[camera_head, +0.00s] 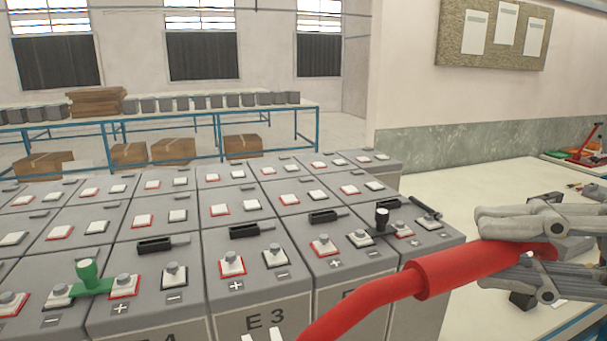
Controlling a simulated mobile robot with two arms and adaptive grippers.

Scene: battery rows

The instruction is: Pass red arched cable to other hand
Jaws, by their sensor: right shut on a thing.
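The red arched cable (455,270) has a thick red sleeve at its right end and a thinner part that curves down and left out of the bottom edge. My right gripper (492,248), at the right, is shut on the thick sleeve, with one finger above and one below. The cable is held in front of the right end of the battery rows. Its far end is out of view.
Rows of grey batteries (255,298) with raised terminals fill the middle and left. A green-handled connector (88,277) and a black-handled one (382,220) stand on them. A pale table (470,185) lies right, with tools at its far end. A blue-framed bench (210,112) stands behind.

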